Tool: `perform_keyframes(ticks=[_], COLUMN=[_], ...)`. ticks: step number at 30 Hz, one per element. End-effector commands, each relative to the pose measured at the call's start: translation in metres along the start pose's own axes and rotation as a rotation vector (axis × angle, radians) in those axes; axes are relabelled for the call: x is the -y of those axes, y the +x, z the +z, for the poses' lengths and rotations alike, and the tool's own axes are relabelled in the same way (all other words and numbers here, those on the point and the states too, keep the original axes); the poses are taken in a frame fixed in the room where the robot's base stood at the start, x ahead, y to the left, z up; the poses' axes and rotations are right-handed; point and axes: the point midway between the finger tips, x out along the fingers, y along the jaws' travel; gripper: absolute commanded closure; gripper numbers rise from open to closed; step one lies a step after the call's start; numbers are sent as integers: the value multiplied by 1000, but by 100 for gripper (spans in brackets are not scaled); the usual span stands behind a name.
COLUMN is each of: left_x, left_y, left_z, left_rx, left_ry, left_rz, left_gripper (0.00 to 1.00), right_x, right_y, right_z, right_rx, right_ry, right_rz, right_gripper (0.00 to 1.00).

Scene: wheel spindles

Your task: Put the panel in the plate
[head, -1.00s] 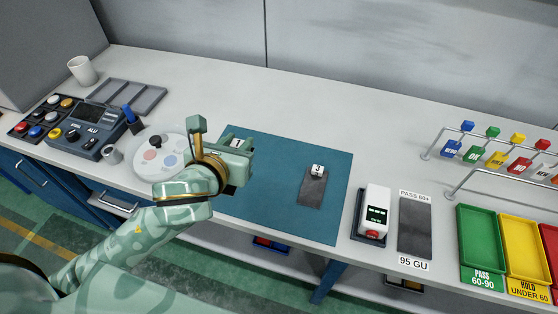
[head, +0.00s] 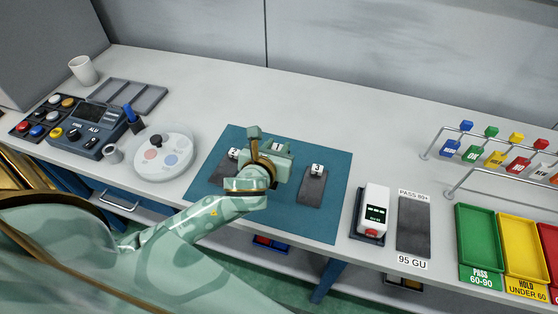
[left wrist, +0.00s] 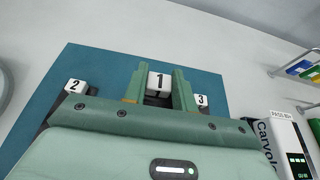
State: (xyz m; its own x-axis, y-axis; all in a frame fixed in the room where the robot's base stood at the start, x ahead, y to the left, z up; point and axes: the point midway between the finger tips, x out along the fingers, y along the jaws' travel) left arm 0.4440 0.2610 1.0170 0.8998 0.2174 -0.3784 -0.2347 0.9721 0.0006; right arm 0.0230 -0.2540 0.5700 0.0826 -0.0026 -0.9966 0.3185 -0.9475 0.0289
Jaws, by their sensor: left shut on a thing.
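My left gripper (head: 274,158) is over the teal mat and shut on the white block marked 1 (head: 277,146). In the left wrist view, this block (left wrist: 159,80) sits between the two green fingers. The rest of that panel is hidden by my gripper. Dark panel 2 (head: 224,171) lies on the mat to the left, partly hidden by my gripper, and dark panel 3 (head: 312,188) lies to the right. Each has a white numbered block at its far end. A flat dark plate (head: 413,225) lies right of the mat, between the PASS and 95 GU labels. My right gripper is not in view.
The teal mat (head: 335,215) lies on a white bench. A white meter (head: 375,210) stands between mat and dark plate. Green (head: 480,240) and yellow (head: 524,250) trays are farther right. A round palette (head: 163,152) and control box (head: 92,128) are left.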

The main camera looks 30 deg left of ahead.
Motion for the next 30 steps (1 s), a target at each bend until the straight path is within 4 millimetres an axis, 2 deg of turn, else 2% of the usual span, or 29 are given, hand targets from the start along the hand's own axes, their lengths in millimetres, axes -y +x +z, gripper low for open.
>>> perform_keyframes(ticks=[1, 4, 11, 13, 15, 18, 29, 30], left_x=[-2, -6, -10, -12, -12, -12, -12, -11], left_y=[14, 33, 50, 57, 63, 68, 68, 68], left_z=[-16, -25, -32, -38, -51, -66, -66, -66], left_rx=[-7, -6, -4, -6, -9, -9, -5, -5], left_ry=[2, 2, 1, 2, 0, 0, 2, 2], left_rz=[1, 0, -2, -1, -2, -2, -3, -3], left_gripper=[98, 98, 98, 98, 98, 98, 98, 65], right_x=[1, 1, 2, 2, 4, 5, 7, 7], right_y=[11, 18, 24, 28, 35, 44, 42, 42], right_z=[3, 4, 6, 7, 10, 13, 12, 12], right_rx=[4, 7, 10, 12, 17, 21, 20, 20], right_ry=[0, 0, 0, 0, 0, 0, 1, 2], right_rz=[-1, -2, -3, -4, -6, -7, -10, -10], right_gripper=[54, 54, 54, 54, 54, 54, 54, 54])
